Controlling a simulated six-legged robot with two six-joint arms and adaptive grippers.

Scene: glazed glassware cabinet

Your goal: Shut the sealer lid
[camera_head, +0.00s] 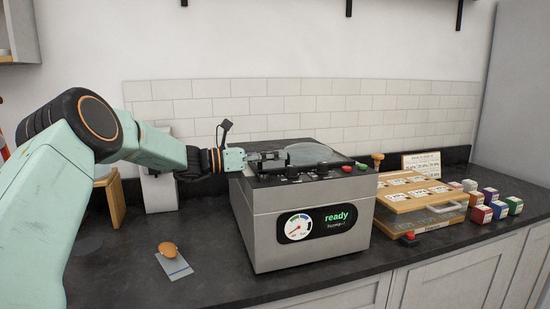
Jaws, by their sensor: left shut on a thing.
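The sealer (265,238) is a grey metal box on the dark counter, with a dial and a lit display that reads "ready" on its front. Its lid (310,153), with a clear domed window, lies low over the top; I cannot tell whether it is fully down. My left gripper (283,159) reaches in from the left over the top and is shut at the lid's front left part. Its fingers hide the exact place of contact. My right gripper is not in view.
A wooden-topped box (412,190) with a handle stands right of the sealer, with several coloured cubes (481,214) beyond it. A brown egg-shaped thing (169,251) lies on a small card at the left. The counter in front is mostly clear.

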